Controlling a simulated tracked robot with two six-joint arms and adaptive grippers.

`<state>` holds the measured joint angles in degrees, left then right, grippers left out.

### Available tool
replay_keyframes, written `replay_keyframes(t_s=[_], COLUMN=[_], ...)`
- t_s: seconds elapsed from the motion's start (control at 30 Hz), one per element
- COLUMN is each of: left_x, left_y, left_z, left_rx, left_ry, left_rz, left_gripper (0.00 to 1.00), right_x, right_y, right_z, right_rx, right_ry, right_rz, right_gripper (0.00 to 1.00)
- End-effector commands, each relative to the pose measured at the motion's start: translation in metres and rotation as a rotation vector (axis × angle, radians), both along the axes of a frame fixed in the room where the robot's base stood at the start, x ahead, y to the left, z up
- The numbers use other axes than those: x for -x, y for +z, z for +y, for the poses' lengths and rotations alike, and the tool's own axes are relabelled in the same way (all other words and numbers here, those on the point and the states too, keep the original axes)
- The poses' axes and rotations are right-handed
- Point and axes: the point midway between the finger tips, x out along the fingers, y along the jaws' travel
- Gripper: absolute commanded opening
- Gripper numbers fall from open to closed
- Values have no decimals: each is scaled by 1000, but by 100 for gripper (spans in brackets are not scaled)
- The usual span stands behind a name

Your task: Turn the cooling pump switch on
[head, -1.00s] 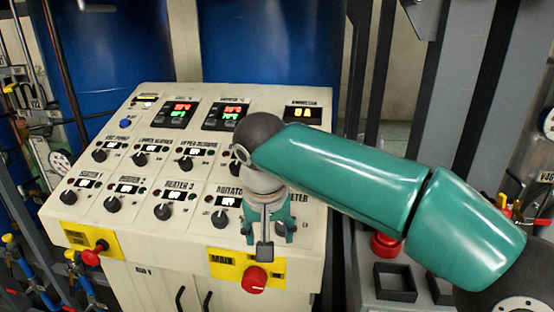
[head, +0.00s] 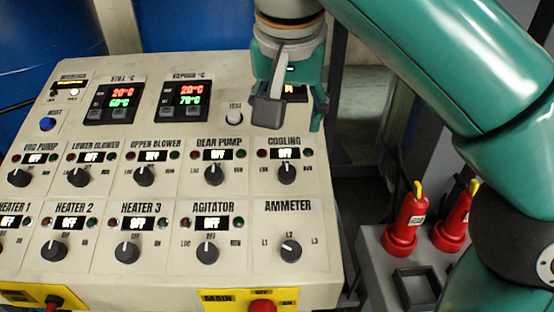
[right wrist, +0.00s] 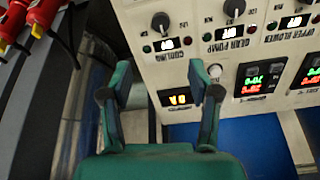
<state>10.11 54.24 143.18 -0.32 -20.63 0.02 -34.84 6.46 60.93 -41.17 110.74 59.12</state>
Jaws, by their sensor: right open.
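The cooling pump switch (head: 287,174) is a black rotary knob under the label COOLING, at the right end of the panel's upper knob row. Its small display reads OFF and its white mark points up. It also shows in the right wrist view (right wrist: 161,23) near the top. My right gripper (head: 290,115) is open and empty above the panel's upper right part, over the ammeter display and apart from the cooling knob. In the right wrist view my gripper's fingers (right wrist: 160,92) stand apart, with the amber display (right wrist: 177,98) seen between them. My left gripper is not in view.
The gear pump knob (head: 214,173) is left of the cooling knob, and the ammeter knob (head: 290,250) is below it. A white button (head: 234,116) sits near my gripper. Red handles (head: 405,222) stand to the right. A red main knob (head: 262,306) is below.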

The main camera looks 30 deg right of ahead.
Motion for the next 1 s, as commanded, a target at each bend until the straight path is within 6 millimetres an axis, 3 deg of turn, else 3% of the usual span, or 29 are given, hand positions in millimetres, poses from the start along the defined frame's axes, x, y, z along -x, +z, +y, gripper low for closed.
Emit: replay_keyframes(t_s=[0.3, 0.7, 1.0], left_x=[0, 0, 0], left_y=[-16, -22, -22], left_z=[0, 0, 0], left_rx=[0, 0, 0], left_ry=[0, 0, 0], left_rz=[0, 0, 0], left_gripper=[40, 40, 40], right_x=[-17, -42, -51], right_y=[-53, -127, -150], right_z=[-12, -31, -36], right_rx=[1, 0, -1], right_ry=[0, 3, 4], right_rz=[7, 6, 2], right_gripper=[61, 61, 61])
